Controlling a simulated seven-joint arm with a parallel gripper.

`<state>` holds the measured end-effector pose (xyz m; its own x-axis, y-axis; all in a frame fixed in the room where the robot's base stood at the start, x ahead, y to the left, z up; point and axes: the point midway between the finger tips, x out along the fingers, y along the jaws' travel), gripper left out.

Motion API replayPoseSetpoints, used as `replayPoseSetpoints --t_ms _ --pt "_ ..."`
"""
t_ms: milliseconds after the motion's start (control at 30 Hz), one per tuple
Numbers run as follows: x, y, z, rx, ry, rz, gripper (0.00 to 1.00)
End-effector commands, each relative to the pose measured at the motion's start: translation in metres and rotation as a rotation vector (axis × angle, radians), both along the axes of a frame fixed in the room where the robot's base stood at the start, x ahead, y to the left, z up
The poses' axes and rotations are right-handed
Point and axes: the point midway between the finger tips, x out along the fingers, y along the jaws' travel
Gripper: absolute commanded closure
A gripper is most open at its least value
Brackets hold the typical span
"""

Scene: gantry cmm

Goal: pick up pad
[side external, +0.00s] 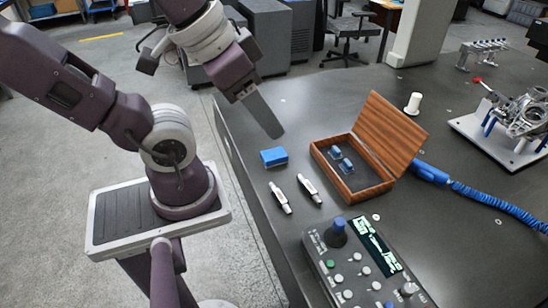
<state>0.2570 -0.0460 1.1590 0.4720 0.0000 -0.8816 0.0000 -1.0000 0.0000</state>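A small blue block (273,157), which looks like the pad, lies flat on the dark table near its left edge, left of the wooden box. My gripper (272,130) hangs tilted above and just behind the block, apart from it. It is seen side-on as one long grey finger, so the gap between the fingers is hidden. No held object shows at its tip.
An open wooden box (352,190) with small blue pieces stands right of the block. Two white pen-like tools (309,188) lie in front. A control panel (365,262) sits nearer the camera. A blue coiled cable (490,203) runs right.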

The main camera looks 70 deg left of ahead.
Motion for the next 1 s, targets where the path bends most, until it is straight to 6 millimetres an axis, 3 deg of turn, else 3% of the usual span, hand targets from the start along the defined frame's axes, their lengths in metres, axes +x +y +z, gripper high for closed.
replayPoseSetpoints --t_ms 33,267,500,567,633,733,833,900,967,1000 --pt "0.0 0.0 0.0 0.0 0.0 0.0 0.43" --pt "0.0 0.0 0.0 0.0 0.0 0.0 0.0" --pt "0.003 0.001 0.0 -0.003 0.005 0.011 0.0" --pt "0.015 0.005 0.001 -0.014 0.022 0.055 0.0" --pt "0.042 0.017 0.001 -0.041 0.06 0.154 0.0" --pt "0.098 0.051 -0.012 -0.098 0.125 0.365 0.0" --pt "0.151 0.103 -0.045 -0.161 0.185 0.599 0.0" --pt "0.178 0.148 -0.082 -0.204 0.227 0.77 0.0" --pt "0.193 0.189 -0.122 -0.242 0.261 0.92 0.0" --pt "0.197 0.216 -0.152 -0.265 0.282 1.018 0.0"
